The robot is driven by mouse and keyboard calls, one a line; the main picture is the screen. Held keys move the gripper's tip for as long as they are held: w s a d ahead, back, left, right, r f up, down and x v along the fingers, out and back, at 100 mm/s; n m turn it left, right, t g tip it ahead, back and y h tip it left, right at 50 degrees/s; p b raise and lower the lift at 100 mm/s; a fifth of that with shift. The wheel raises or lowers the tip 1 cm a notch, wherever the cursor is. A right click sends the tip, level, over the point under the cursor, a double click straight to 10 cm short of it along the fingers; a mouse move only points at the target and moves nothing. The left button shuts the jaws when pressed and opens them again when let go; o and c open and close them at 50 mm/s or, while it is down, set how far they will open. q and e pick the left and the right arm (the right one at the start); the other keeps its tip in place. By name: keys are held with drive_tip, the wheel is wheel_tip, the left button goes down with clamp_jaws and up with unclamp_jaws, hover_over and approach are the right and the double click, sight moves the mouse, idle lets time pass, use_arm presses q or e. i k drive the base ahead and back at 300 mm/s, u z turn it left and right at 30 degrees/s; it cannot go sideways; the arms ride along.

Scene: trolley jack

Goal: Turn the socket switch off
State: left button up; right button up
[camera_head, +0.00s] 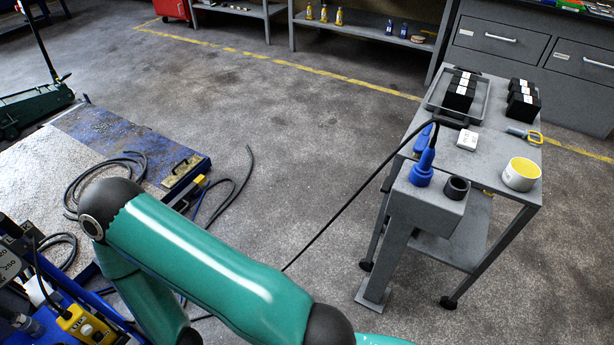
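A grey socket post (402,208) stands at the front of a grey trolley on the right. A blue plug (423,168) with a black cable stands upright in its top. A round black fitting (456,188) sits beside the plug on the same top. I cannot make out the socket switch or whether it is on or off. Neither of my grippers is in view. Only teal arm links with dark joints show across the lower left and at the bottom edge, apart from the post in the picture.
The trolley (493,172) carries black boxes (459,94), a white box (467,139) and a yellow-lined roll (521,174). A black cable (345,205) runs from the plug down left. A blue-edged platform (130,150) with hoses lies left. The middle floor is mostly clear.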

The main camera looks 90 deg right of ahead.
sight(388, 184)
drive_tip(key=u, duration=0.5)
drive_tip(key=i, duration=0.2)
drive_tip(key=z, duration=2.8)
drive_tip(key=i, duration=1.25)
drive_tip(key=u, duration=1.05)
drive_tip(key=i, duration=0.15)
drive_tip(key=z, duration=3.1)
